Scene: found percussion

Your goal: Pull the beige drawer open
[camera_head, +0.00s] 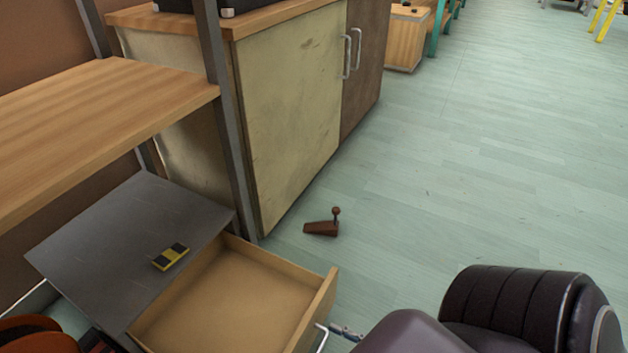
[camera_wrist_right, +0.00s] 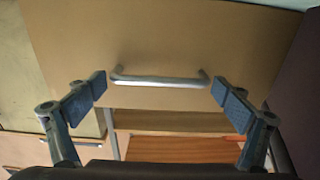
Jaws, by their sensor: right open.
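The beige drawer (camera_head: 228,298) stands open below a grey top panel in the head view, and its inside looks empty. Its metal handle (camera_head: 321,338) is on the drawer front at the bottom of the view. My right gripper (camera_head: 346,332) is close to this handle, mostly hidden behind my own arm. In the right wrist view, my right gripper (camera_wrist_right: 159,90) is open. The silver handle (camera_wrist_right: 160,83) lies between its two spread fingers across the beige drawer front (camera_wrist_right: 165,40), with a gap on each side. My left gripper is not in view.
A yellow and black block (camera_head: 170,257) lies on the grey panel (camera_head: 120,240). A brown wedge with a knob (camera_head: 322,227) sits on the floor beside a cabinet (camera_head: 290,105). A wooden shelf (camera_head: 90,115) overhangs at left. The pale green floor to the right is clear.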

